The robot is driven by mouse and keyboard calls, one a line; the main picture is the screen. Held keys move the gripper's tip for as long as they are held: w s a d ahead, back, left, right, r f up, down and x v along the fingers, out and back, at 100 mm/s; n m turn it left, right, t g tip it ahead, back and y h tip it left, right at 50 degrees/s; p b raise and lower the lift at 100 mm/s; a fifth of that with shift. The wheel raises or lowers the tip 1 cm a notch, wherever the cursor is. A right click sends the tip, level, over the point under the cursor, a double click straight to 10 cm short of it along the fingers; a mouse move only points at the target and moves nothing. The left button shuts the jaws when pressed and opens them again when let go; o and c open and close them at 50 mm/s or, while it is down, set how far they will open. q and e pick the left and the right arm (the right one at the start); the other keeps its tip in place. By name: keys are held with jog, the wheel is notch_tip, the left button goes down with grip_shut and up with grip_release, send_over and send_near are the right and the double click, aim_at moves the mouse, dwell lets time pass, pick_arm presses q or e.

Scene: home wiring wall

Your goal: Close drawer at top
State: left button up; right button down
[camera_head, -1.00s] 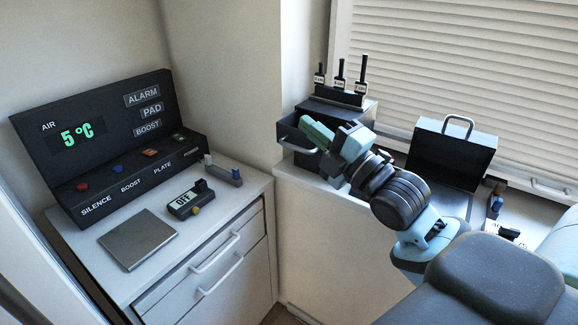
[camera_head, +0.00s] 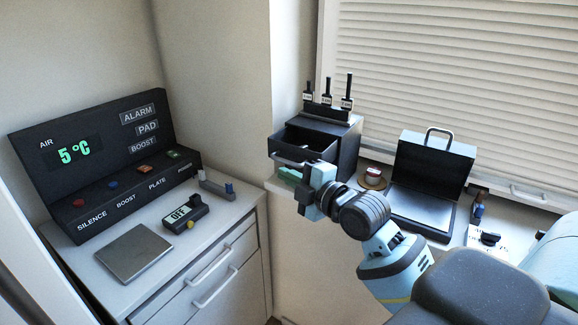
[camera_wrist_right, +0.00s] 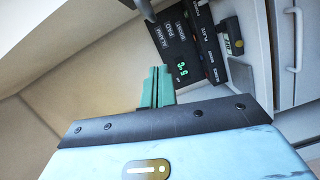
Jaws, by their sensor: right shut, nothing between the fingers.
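The small black drawer box (camera_head: 345,148) stands on the sill by the window. Its top drawer (camera_head: 306,143) is pulled open toward the left front, with a pale bar handle (camera_head: 287,160) on its front. My right gripper (camera_head: 288,174) is shut and empty, its green fingertips just below and in front of that handle. I cannot tell whether they touch it. In the right wrist view the shut green fingers (camera_wrist_right: 157,87) point toward the control panel, with nothing between them. My left gripper is not in view.
Several small black tools (camera_head: 328,92) stand on the box. An open black case (camera_head: 432,170) and a round red-and-white item (camera_head: 373,177) are to its right. A control panel (camera_head: 95,165) and metal plate (camera_head: 134,251) sit on the white cabinet (camera_head: 245,209) at left.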

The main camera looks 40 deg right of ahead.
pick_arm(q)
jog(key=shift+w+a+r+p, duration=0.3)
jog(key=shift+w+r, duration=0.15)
pick_arm(e)
jog(key=shift+w+d+f, duration=0.15)
jog(key=shift+w+d, duration=0.35)
jog(key=shift+w, duration=0.35)
jog(key=shift+w+d+f, duration=0.2)
jog(key=shift+w+d, duration=0.3)
jog(key=shift+w, duration=0.3)
jog(key=shift+w+d+f, duration=0.15)
jog(key=shift+w+d, duration=0.35)
jog(key=shift+w, duration=0.35)
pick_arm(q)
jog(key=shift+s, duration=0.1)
